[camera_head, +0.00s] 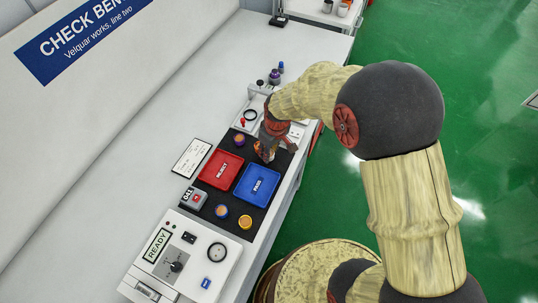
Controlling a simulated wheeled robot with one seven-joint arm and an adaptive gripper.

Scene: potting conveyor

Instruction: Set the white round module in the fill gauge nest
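I cannot pick out a white round module for certain. My gripper (266,153) points down over the black mat, just beyond the far edge of the blue tray. Its fingers are small and partly hidden, so I cannot tell whether they are open or hold something. A white panel (198,236) at the near end carries a black-rimmed white round dial or recess (217,252). A white fixture (241,119) beyond the mat has a black ring (250,115) and a red part. I cannot tell which of these is the fill gauge nest.
A red REJECT tray (211,181) and a blue PASS tray (248,193) lie on the black mat (232,227). A grey CAL box (195,198) sits left.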

